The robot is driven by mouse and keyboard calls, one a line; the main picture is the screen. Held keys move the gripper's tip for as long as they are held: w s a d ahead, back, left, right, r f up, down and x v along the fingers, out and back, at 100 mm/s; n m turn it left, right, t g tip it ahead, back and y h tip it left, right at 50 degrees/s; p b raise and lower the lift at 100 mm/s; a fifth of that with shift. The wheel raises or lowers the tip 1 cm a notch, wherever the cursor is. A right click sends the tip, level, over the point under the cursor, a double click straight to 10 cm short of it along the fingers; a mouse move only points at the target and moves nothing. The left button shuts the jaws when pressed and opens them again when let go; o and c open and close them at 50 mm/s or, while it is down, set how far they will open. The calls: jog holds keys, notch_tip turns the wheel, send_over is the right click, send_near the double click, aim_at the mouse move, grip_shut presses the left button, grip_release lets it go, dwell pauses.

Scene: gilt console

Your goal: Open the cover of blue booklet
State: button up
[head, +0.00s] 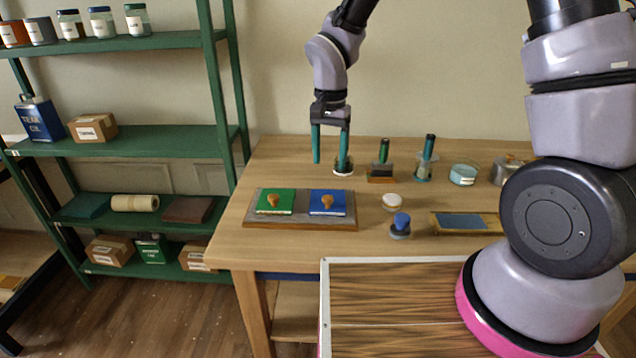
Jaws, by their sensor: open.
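The blue booklet (316,209) lies flat on the right half of a grey and wooden board (300,221) on the table. Its cover looks closed, and a small tan knob (327,201) stands on top of it. A green booklet (268,207) with a similar knob lies beside it on the left. My gripper (330,160) points down with its two teal fingers apart and nothing visible between them. In the picture it is above and behind the blue booklet, apart from it.
A small round object (343,171) shows by my right finger. A white round item (392,201), a blue-knobbed stamp (400,225) and a wooden frame with a blue pad (443,220) lie to the right. Several items stand behind. Green shelving (219,100) is at left.

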aim_at(328, 197)
notch_tip(328, 197, down, 11)
jog(key=shift+a+r, duration=0.1)
dwell(0.3)
jog(key=shift+c, duration=0.4)
grip_shut()
jog(key=shift+w, duration=0.1)
dwell(1.0)
